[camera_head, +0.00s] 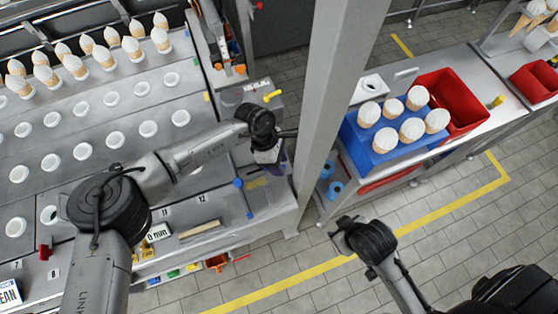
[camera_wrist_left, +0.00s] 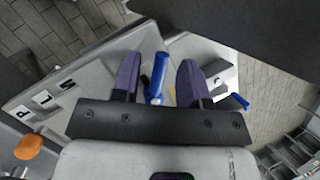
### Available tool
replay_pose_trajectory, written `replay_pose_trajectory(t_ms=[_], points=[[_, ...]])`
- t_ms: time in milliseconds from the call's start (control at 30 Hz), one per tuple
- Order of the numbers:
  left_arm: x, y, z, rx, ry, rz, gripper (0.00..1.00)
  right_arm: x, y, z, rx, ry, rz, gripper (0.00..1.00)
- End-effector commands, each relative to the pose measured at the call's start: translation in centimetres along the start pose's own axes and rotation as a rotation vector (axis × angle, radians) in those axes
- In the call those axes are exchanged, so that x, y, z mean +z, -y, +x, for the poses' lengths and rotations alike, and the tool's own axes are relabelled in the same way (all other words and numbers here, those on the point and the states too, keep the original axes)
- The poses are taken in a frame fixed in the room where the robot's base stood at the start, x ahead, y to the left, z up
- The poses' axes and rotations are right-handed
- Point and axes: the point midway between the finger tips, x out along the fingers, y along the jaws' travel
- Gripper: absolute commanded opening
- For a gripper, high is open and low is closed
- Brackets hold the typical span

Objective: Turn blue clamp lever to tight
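A blue lever (camera_head: 243,197) stands out on the grey bench near its right end in the head view. In the left wrist view a blue lever (camera_wrist_left: 158,76) shows between the two purple fingers, with gaps on both sides. A second blue piece (camera_wrist_left: 234,102) shows beyond the right-hand finger; I cannot tell whether it belongs to the same clamp. My left gripper (camera_head: 270,160) is open over the bench's right end; it also shows in the left wrist view (camera_wrist_left: 158,80). My right gripper (camera_head: 346,228) hangs over the floor; its fingers are unclear.
A yellow lever (camera_head: 272,96) and a label plate lie behind my left gripper. A grey post (camera_head: 326,110) rises close to its right. An orange knob (camera_wrist_left: 28,147) shows in the left wrist view.

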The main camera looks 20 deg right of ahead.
Motion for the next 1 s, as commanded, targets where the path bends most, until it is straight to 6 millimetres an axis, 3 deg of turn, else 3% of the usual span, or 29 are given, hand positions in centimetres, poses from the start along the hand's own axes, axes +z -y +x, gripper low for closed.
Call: replay_pose_trajectory(t_ms=[333, 733, 1000], points=[[0.01, 0.0, 0.23, 0.0, 0.0, 0.0, 0.4, -0.05, 0.18, -0.01, -0.005, -0.001, 0.006, 0.53], [0.01, -0.01, 0.19, 0.0, 0.001, 0.0, 0.02, -0.08, 0.29, -0.01, -0.008, -0.001, 0.01, 0.53], [0.0, -0.05, 0.2, 0.005, 0.003, -0.01, 0.0, -0.04, 0.23, 0.08, -0.006, -0.001, 0.007, 0.53]])
